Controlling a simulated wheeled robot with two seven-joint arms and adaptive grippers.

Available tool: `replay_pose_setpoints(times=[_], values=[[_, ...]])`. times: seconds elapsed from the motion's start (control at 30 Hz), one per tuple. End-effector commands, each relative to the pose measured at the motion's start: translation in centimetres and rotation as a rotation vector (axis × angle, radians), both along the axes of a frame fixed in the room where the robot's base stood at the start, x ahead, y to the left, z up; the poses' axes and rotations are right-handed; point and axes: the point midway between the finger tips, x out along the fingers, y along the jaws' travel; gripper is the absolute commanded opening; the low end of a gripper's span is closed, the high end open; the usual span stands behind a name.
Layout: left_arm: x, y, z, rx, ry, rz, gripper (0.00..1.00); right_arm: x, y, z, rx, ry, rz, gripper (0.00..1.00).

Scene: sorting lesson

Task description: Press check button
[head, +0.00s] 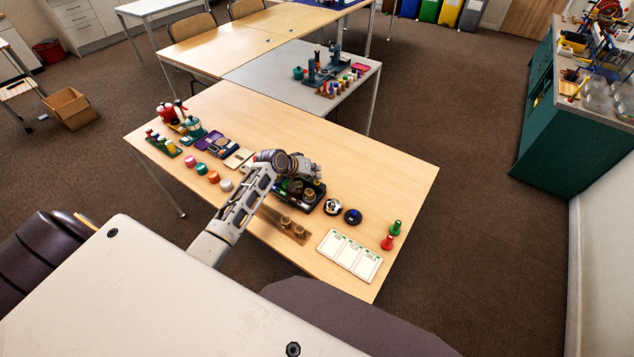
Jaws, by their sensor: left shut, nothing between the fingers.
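Two low round black pieces lie side by side on the wooden table (408,185): one with a white and dark top (332,207), one with a blue centre (352,216). Either could be the check button; I cannot tell which from this view. My left gripper (312,171) is shut and empty, above the dark tray (288,203). It is up and to the left of both round pieces, apart from them. My left arm hides part of the tray. My right gripper is not in view.
A white three-panel card (349,255) lies near the table's front right edge. Green (395,228) and red (387,243) knobbed pieces stand right of the round ones. A wooden strip (283,223) holds small cylinders. Several coloured pots and trays fill the left half. The far right tabletop is clear.

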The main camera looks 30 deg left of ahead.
Motion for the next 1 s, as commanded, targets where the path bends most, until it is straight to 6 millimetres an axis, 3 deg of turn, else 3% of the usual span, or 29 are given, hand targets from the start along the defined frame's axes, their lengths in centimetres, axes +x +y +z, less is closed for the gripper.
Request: replay_pose_setpoints(times=[1.0], values=[[-0.02, 0.00, -0.90, 0.000, 0.000, 0.000, 0.00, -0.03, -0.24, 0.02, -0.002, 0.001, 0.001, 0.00]])
